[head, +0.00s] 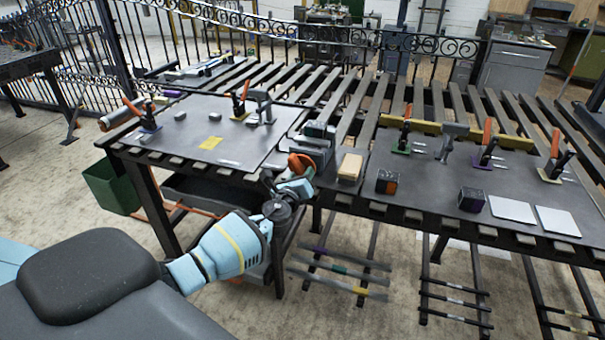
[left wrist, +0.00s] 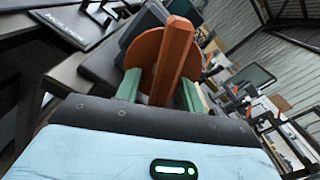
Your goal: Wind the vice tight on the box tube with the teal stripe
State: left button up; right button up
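The vice (head: 318,141) is a dark, greenish-grey block at the front edge of the bench, near its middle. Its orange handle (head: 301,163) faces my left gripper (head: 298,178). In the left wrist view the handle's orange bar (left wrist: 173,62) stands between the two green fingers of the left gripper (left wrist: 160,88), with an orange disc behind. A box tube with a teal stripe cannot be made out at the vice. My right gripper is not in view.
A wooden block (head: 350,167) and two dark cubes (head: 386,181) (head: 472,199) lie right of the vice. Two light plates (head: 512,209) lie farther right. Several orange-handled clamps stand on the bench (head: 440,185). Striped bars (head: 340,270) rest on low racks below. A green bin (head: 110,187) hangs left.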

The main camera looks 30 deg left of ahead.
pick_arm(q)
jog(key=shift+s, duration=0.15)
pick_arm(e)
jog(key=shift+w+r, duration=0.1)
